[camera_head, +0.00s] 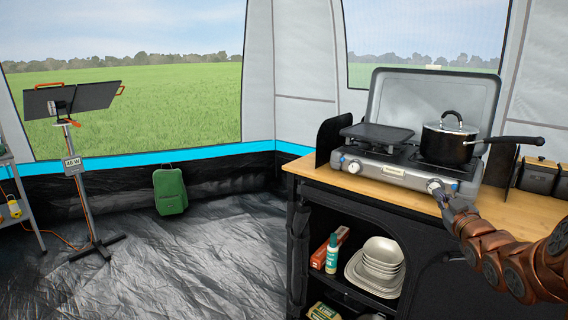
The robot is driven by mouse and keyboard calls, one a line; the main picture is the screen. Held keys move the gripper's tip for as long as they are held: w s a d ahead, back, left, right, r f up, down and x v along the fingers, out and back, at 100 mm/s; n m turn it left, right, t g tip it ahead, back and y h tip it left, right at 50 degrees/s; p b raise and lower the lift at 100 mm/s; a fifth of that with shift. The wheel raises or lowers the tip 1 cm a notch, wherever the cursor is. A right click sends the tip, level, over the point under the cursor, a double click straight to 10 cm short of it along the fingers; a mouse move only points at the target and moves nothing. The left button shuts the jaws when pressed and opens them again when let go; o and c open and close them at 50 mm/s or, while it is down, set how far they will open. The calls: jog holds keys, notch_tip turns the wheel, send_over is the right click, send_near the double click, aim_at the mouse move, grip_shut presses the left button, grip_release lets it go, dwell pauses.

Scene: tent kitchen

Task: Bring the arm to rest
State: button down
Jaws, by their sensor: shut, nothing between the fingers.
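My arm comes in from the right edge, with reddish-brown links, low in front of the counter. My gripper (446,200) is at its end, dark, shut and empty. It is close to the right knob (435,186) of the two-burner camping stove (395,172). I cannot tell whether the fingers touch the knob. A black pot (447,146) with a lid sits on the right burner, its long handle pointing right. A dark flat plate (377,134) covers the left burner. The stove's grey lid (412,98) stands open behind.
The wooden counter (322,175) has black canisters (538,176) at its right. Shelves below hold a stack of dishes (378,265) and a bottle (332,254). A panel on a stand (84,200) and a green bag (170,190) are at left. The middle floor (210,260) is clear.

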jog(key=s+a+r+m+g+p, duration=0.1)
jog(key=s+a+g+p, duration=0.6)
jog(key=s, duration=0.8)
jog(key=s+a+r+m+g+p, duration=0.2)
jog(key=s+a+r+g+p, duration=0.2)
jog(key=s, duration=1.2)
jog(key=s+a+r+m+g+p, duration=0.1)
jog(key=s+a+r+g+p, duration=0.1)
jog(key=s+a+g+p, duration=0.7)
jog(key=s+a+p, duration=0.2)
jog(key=s+a, duration=0.3)
jog(key=s, duration=0.2)
jog(key=shift+s+a+r+m+g+y, duration=0.15)
jog(key=shift+s+m+g+y, duration=0.1)
jog(key=shift+m+g+y, duration=0.05)
